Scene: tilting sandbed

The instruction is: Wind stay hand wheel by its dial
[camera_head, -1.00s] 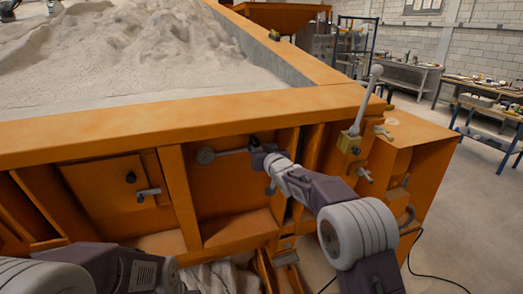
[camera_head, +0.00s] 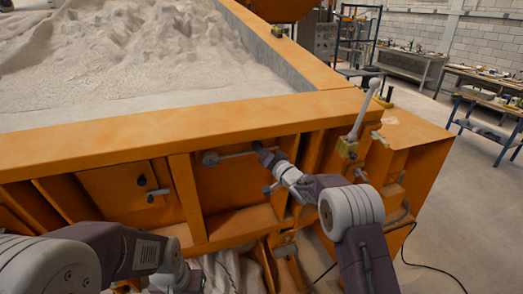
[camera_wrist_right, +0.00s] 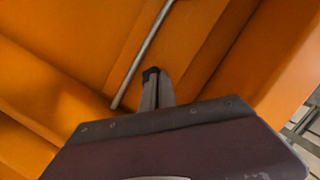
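A round grey disc, seemingly the dial (camera_head: 210,158), sits at the left end of a thin grey rod (camera_head: 236,154) in an open bay of the orange sandbed frame. The rod runs right toward my right gripper (camera_head: 263,152), whose dark tip is at its right end; I cannot tell if they touch. In the right wrist view the grey rod (camera_wrist_right: 145,52) slants past a black-tipped finger (camera_wrist_right: 151,85). The fingers overlap there, so their opening is unclear. No wheel rim is clearly seen. My left arm ends at the lower left, its gripper not discernible.
A tall lever (camera_head: 363,115) on a brass block stands right of the bay. A small T-handle (camera_head: 157,194) and black knob (camera_head: 141,180) are on the panel to the left. Sand (camera_head: 120,70) fills the bed above. Open floor lies to the right.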

